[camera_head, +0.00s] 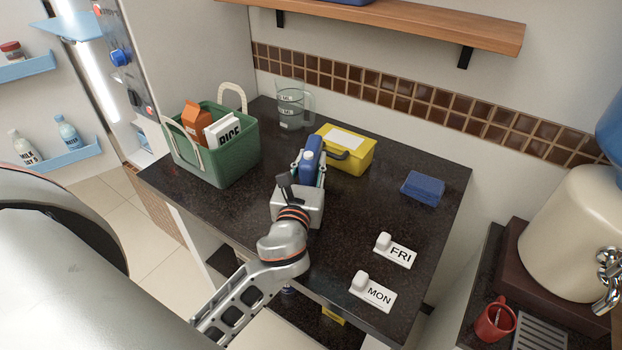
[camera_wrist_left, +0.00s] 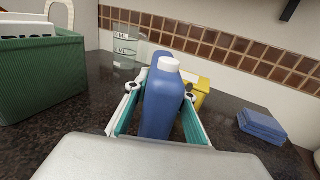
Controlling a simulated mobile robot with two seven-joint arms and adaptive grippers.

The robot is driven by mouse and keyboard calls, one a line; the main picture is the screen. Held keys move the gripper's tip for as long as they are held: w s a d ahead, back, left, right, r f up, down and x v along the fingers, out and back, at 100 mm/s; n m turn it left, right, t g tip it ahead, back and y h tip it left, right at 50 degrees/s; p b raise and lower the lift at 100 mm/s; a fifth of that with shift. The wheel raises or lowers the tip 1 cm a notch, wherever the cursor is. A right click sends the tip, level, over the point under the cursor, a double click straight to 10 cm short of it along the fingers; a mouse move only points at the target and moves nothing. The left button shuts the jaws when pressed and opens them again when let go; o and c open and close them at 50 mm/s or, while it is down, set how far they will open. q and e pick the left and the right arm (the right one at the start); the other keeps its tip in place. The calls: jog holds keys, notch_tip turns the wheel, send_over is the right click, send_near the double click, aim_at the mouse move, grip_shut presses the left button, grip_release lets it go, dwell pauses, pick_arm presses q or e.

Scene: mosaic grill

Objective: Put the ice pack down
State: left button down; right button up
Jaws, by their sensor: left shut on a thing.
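The ice pack (camera_head: 312,147) is a blue, bottle-like block with a white cap, upright over the dark counter (camera_head: 345,212). My left gripper (camera_head: 307,168) is shut on it. In the left wrist view the ice pack (camera_wrist_left: 163,103) stands between the two teal-lined fingers, with its cap above them. Its lower end is hidden by the gripper, so I cannot tell whether it touches the counter. My right gripper is not in view.
A green basket (camera_head: 228,160) with cartons stands left and a clear jug (camera_head: 291,108) behind. A yellow box (camera_head: 352,158) is close on the right. A folded blue stack (camera_head: 423,188) and FRI (camera_head: 398,255) and MON (camera_head: 377,294) tags lie right. The middle right counter is clear.

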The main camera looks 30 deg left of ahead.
pick_arm(q)
jog(key=shift+f, duration=0.25)
notch_tip(320, 180, down, 4)
jog(key=shift+r+b, duration=0.25)
jog(key=shift+b, duration=0.4)
jog(key=shift+f, duration=0.25)
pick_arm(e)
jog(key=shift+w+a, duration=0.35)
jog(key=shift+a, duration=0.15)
pick_arm(q)
jog(key=shift+f, duration=0.15)
jog(key=c, duration=1.7)
grip_release()
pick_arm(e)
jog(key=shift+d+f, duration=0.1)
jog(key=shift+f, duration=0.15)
